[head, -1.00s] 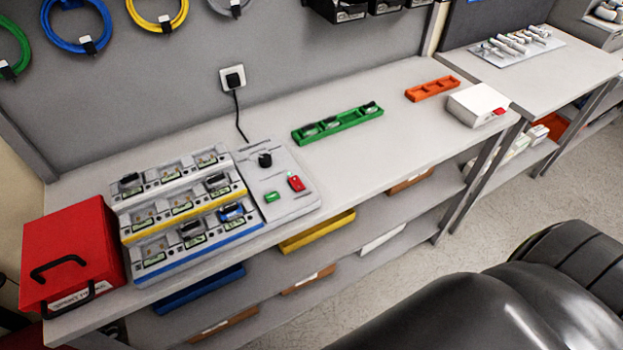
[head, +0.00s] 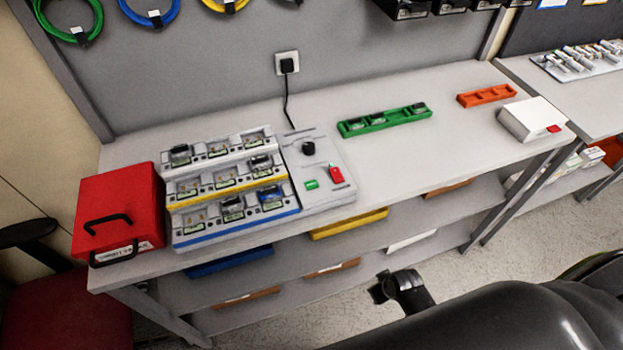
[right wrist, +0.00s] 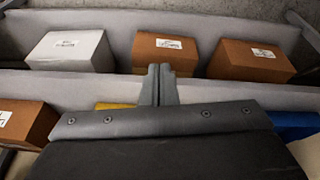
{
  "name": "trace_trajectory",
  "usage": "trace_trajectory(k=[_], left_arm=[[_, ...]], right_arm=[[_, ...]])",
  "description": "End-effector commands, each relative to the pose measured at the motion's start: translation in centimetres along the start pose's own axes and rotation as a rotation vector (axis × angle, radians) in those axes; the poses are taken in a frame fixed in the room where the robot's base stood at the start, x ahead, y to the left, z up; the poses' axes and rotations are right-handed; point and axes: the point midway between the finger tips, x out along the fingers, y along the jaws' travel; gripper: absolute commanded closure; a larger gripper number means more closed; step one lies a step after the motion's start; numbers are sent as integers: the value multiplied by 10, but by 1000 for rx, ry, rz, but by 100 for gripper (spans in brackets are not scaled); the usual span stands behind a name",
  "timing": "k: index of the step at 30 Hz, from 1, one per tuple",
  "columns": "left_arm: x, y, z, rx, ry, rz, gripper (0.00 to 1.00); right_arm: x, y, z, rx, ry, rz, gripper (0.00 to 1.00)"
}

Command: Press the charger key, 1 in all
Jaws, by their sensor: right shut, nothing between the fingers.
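The grey control panel (head: 318,165) stands on the bench, joined to the right side of a stepped charging rack (head: 226,190). It carries a green key (head: 312,184), a red switch (head: 336,174) and a black round knob (head: 308,148). No lettering on the panel can be read. My right gripper (right wrist: 160,72) is shut and empty in the right wrist view, in front of the lower shelves and their boxes. The panel does not show in that view. My left gripper is not in view.
A red case (head: 120,212) stands left of the rack. A black cable runs from the wall socket (head: 287,64) to the panel. A green tray (head: 385,121), an orange tray (head: 487,95) and a white box (head: 533,119) are further right. The bench before the green tray is clear.

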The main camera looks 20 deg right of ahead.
Motion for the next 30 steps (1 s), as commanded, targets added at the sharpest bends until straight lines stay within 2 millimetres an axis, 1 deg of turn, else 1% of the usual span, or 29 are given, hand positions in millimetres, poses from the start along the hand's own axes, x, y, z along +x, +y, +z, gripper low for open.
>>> trace_trajectory(k=[1, 2, 3, 5, 6, 8, 9, 11, 12, 14, 16, 17, 18, 21, 23, 24, 27, 30], left_arm=[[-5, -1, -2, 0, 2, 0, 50], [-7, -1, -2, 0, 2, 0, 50], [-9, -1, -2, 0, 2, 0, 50], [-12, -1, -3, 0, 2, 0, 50], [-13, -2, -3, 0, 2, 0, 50], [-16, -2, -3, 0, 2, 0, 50], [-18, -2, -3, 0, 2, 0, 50], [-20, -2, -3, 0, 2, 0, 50], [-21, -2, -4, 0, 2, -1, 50], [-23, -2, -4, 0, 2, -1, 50], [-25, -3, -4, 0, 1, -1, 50], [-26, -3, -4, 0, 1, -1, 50], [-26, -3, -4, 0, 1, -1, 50], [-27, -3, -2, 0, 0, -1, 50], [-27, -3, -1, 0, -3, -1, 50], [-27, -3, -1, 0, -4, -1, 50], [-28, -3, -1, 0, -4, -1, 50], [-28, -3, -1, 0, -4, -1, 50]], right_arm=[[-24, 2, -32, -34, 37, -10, 100], [-36, 2, -48, -55, 53, -19, 100], [-54, 1, -68, -86, 74, -29, 100], [-82, -1, -95, -136, 106, -45, 100], [-101, -3, -112, -170, 127, -56, 100], [-131, -7, -134, -225, 160, -69, 100], [-151, -10, -146, -262, 179, -78, 100], [-178, -14, -160, -316, 205, -88, 100], [-195, -17, -167, -350, 221, -94, 100], [-218, -21, -176, -399, 243, -99, 100], [-246, -26, -186, -464, 273, -106, 100], [-257, -29, -194, -504, 292, -110, 100], [-268, -34, -208, -569, 322, -119, 100], [-288, -45, -244, -734, 398, -142, 100], [-301, -52, -264, -830, 445, -150, 100], [-310, -56, -276, -894, 476, -154, 100], [-332, -66, -303, -1044, 548, -156, 100], [-350, -74, -321, -1159, 602, -155, 100]])
